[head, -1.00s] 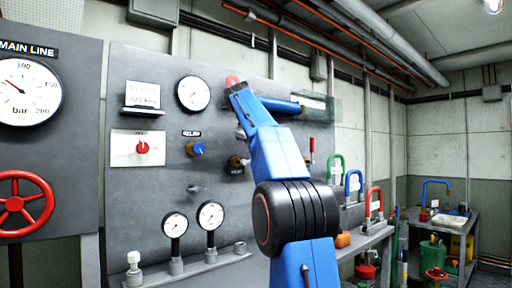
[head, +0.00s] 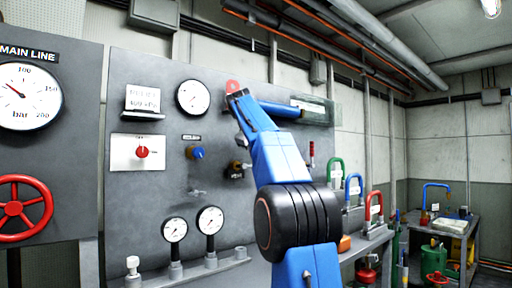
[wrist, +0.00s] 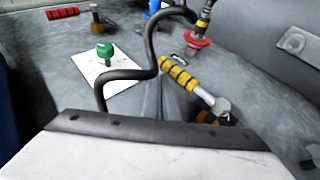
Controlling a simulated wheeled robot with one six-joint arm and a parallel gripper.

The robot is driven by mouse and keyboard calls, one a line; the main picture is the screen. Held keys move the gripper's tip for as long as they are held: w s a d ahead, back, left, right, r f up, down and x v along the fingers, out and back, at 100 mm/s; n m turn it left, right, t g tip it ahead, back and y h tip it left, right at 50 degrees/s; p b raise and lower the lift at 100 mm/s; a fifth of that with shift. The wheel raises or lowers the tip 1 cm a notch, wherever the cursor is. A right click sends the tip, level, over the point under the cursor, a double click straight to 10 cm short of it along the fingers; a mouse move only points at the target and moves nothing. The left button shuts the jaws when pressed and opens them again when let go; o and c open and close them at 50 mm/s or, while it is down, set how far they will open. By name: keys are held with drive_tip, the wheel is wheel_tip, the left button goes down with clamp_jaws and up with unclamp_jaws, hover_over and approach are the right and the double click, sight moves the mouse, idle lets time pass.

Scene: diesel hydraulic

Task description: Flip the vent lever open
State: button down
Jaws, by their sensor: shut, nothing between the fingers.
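The vent valve (head: 236,170) has a dark body and label on the grey panel, just left of my blue arm in the head view. In the wrist view, a lever with yellow and black bands (wrist: 182,76) slants down right to a silver fitting; I take it to be the vent lever. My gripper (wrist: 163,88) shows as a dark grey wedge, shut and empty, close to the left of the banded lever. Whether it touches the lever I cannot tell.
A red disc (wrist: 197,40) sits above the lever. The blue knob (head: 195,153) and gauges (head: 210,219) are left of my arm.

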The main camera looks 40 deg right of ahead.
drive_tip(key=v, duration=1.7)
drive_tip(key=shift+a, duration=0.1)
